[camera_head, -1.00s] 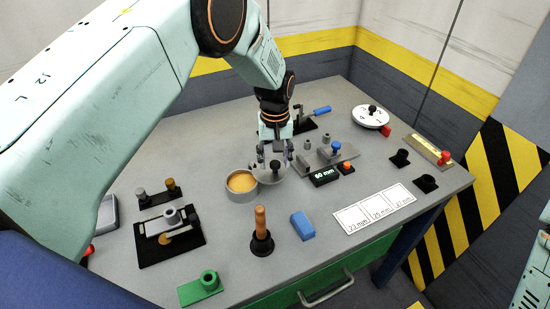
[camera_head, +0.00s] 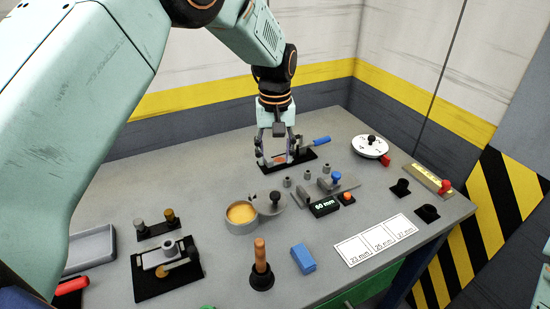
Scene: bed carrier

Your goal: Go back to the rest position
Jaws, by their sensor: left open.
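My left arm comes in from the left and reaches over the table's back. My left gripper (camera_head: 277,150) points down with its fingers apart, in front of a black plate with a blue handle (camera_head: 316,141). Its fingertips hide part of that plate, and I cannot tell whether they touch it. I see nothing held between the fingers. A small pale part at the right edge may be my right arm; its gripper does not show.
A round tin with yellow contents (camera_head: 241,214) and a grey lid with a black knob (camera_head: 275,199) stand mid-table. A white dial (camera_head: 369,147) stands back right.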

